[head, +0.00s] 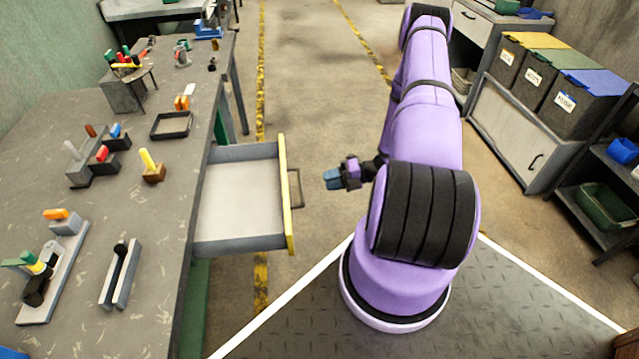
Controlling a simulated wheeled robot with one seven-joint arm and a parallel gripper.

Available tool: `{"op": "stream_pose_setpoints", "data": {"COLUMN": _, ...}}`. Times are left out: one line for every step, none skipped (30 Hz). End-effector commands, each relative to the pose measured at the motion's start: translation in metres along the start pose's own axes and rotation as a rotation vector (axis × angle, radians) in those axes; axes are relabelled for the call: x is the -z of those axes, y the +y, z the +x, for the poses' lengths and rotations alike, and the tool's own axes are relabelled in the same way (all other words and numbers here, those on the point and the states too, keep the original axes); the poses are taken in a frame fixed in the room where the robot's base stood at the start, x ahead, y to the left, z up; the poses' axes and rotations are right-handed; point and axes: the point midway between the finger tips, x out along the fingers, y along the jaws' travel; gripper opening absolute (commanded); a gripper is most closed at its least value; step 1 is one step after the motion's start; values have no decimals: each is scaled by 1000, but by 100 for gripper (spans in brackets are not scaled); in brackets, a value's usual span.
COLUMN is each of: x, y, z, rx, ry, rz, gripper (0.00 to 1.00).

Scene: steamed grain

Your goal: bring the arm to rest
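My purple arm is folded on its base at the right of centre in the head view. My gripper (334,179) shows to the left of the arm, small and pointing left, over the floor. It is beside the open drawer (239,243) and apart from the drawer's handle. Its fingers look blue-grey. At this size I cannot tell whether they are open or shut. I see nothing clearly held in them.
The workbench (110,217) at left carries several tools and blocks. Its empty drawer is pulled out toward my arm. A cabinet (525,130) with labelled bins stands at right, beside a dark shelf (590,205) with containers. The floor between bench and arm is clear.

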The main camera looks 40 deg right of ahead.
Motion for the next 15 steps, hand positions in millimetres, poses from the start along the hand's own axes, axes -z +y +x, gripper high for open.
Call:
{"op": "stream_pose_setpoints", "data": {"x": 0, "y": 0, "z": -3, "rx": 1, "ry": 0, "rz": 0, "gripper": 36}}
{"op": "stream_pose_setpoints", "data": {"x": 0, "y": 0, "z": -4, "rx": 1, "ry": 0, "rz": 0, "gripper": 36}}
{"op": "stream_pose_setpoints", "data": {"x": 0, "y": 0, "z": -6, "rx": 1, "ry": 0, "rz": 0, "gripper": 36}}
{"op": "stream_pose_setpoints", "data": {"x": 0, "y": 0, "z": -6, "rx": 1, "ry": 1, "rz": 0, "gripper": 36}}
{"op": "stream_pose_setpoints", "data": {"x": 0, "y": 0, "z": -6, "rx": 1, "ry": 1, "rz": 0, "gripper": 36}}
{"op": "stream_pose_setpoints", "data": {"x": 0, "y": 0, "z": -6, "rx": 1, "ry": 1, "rz": 0, "gripper": 36}}
{"op": "stream_pose_setpoints", "data": {"x": 0, "y": 0, "z": -6, "rx": 1, "ry": 1, "rz": 0, "gripper": 36}}
{"op": "stream_pose_setpoints", "data": {"x": 0, "y": 0, "z": -6, "rx": 1, "ry": 1, "rz": 0, "gripper": 36}}
{"op": "stream_pose_setpoints", "data": {"x": 0, "y": 0, "z": -6, "rx": 1, "ry": 1, "rz": 0, "gripper": 36}}
{"op": "stream_pose_setpoints", "data": {"x": 0, "y": 0, "z": -6, "rx": 1, "ry": 1, "rz": 0, "gripper": 36}}
{"op": "stream_pose_setpoints", "data": {"x": 0, "y": 0, "z": -6, "rx": 1, "ry": 1, "rz": 0, "gripper": 36}}
{"op": "stream_pose_setpoints", "data": {"x": 0, "y": 0, "z": -6, "rx": 1, "ry": 1, "rz": 0, "gripper": 36}}
{"op": "stream_pose_setpoints", "data": {"x": 0, "y": 0, "z": -6, "rx": 1, "ry": 1, "rz": 0, "gripper": 36}}
{"op": "stream_pose_setpoints", "data": {"x": 0, "y": 0, "z": -6, "rx": 1, "ry": 1, "rz": 0, "gripper": 36}}
{"op": "stream_pose_setpoints", "data": {"x": 0, "y": 0, "z": -6, "rx": 1, "ry": 1, "rz": 0, "gripper": 36}}
